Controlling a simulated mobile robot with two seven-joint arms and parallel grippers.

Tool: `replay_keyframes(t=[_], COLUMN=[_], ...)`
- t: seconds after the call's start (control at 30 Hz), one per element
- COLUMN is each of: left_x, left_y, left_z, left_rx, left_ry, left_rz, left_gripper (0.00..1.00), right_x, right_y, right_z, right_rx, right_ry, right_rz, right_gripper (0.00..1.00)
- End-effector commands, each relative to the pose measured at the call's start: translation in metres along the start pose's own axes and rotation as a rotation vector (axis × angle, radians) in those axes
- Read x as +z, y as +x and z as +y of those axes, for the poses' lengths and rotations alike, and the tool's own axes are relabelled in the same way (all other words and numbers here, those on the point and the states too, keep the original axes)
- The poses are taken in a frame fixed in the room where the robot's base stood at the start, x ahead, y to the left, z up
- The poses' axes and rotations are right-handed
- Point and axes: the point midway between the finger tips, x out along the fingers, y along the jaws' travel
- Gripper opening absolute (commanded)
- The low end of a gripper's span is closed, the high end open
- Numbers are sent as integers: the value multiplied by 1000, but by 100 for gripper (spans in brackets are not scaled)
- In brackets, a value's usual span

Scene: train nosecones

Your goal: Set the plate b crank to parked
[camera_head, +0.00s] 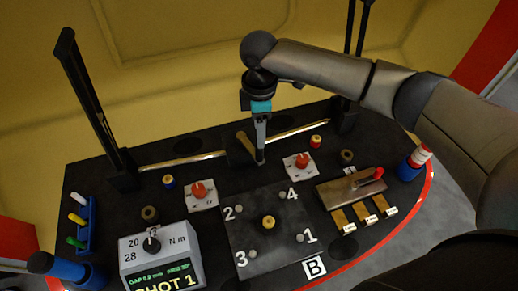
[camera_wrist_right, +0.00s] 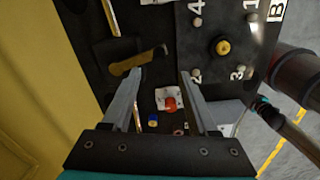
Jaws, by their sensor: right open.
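Plate B (camera_head: 270,215) is a dark square plate with numbered corners and a brass knob (camera_head: 268,222) in its middle. A "B" label (camera_head: 314,268) is in front of it. A brass crank handle (camera_head: 246,143) on a dark block stands behind the plate; I take it for the plate b crank. It also shows in the right wrist view (camera_wrist_right: 138,63). My right gripper (camera_head: 260,158) points down beside this handle, open. In the right wrist view, the handle's end is close to the gap between the fingertips (camera_wrist_right: 162,74); contact cannot be told. My left gripper is not in view.
Red knobs on white plates (camera_head: 201,194) (camera_head: 302,162) flank plate B. A readout box (camera_head: 160,255) stands front left. A brass three-key block with a red-tipped lever (camera_head: 350,189) is at right. Dark posts (camera_head: 92,105) and a metal rail (camera_head: 180,161) stand behind.

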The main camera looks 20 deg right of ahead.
Motion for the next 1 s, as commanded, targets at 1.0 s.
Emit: replay_keyframes(t=[1.0], left_x=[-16], left_y=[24], left_z=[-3], left_rx=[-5], left_ry=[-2], left_rz=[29], left_gripper=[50], right_x=[0], right_y=[80], right_z=[0], right_rx=[1], right_ry=[-1], right_rz=[1], right_gripper=[39])
